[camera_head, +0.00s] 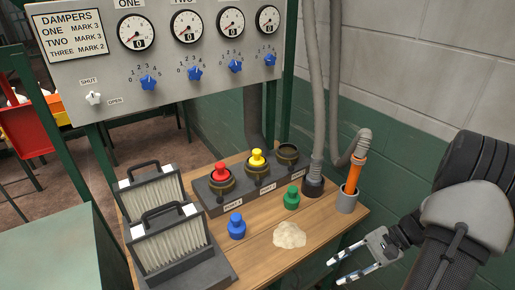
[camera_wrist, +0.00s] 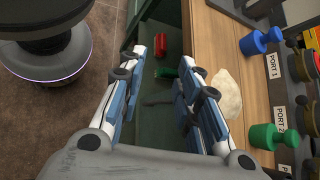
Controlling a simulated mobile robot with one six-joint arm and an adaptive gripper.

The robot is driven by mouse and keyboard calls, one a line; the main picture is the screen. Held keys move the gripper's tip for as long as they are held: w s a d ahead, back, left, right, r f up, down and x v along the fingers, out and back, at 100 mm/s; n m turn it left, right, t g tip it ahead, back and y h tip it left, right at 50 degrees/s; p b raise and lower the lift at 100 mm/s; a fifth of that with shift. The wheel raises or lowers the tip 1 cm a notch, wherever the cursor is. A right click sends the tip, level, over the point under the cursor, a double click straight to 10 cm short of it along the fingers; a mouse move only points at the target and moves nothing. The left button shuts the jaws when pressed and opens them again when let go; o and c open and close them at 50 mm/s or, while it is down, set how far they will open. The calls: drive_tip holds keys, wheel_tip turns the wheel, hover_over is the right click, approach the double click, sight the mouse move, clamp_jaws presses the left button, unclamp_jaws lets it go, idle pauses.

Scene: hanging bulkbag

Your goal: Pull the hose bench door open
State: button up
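The hose bench shows as a wooden top (camera_head: 262,258) with a black port block (camera_head: 255,187). In the head view its front face is hidden. In the wrist view a dark green face (camera_wrist: 150,115) lies beside the wooden top, with a small red part (camera_wrist: 160,45) and a small green part (camera_wrist: 166,73) at it. I cannot tell for sure which part is the door or its handle. My gripper (camera_head: 334,272) is beside the bench's right end in the head view. It is open and empty; its fingers (camera_wrist: 168,62) are apart in front of the green face.
Red, yellow, blue (camera_head: 237,226) and green (camera_head: 291,198) plugs, a pale heap (camera_head: 290,235), filters (camera_head: 170,240) and a grey cup (camera_head: 347,198) with an orange-ended hose stand on the bench. A damper panel (camera_head: 165,50) stands behind. Brown floor (camera_wrist: 105,20) shows left of the bench in the wrist view.

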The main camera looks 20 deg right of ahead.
drive_tip(key=w+a+r+n+g+h, duration=0.25)
drive_tip(key=a+r+n+h, duration=0.35)
drive_tip(key=a+r+n, duration=0.5)
drive_tip(key=s+a+r+n+t+h, duration=0.3)
drive_tip(key=s+a+r+n+t, duration=0.1)
drive_tip(key=a+r, duration=0.6)
drive_tip(key=shift+s+a+n+h, duration=0.4)
drive_tip(key=shift+s+a+n, duration=0.3)
drive_tip(key=shift+s+a, duration=0.4)
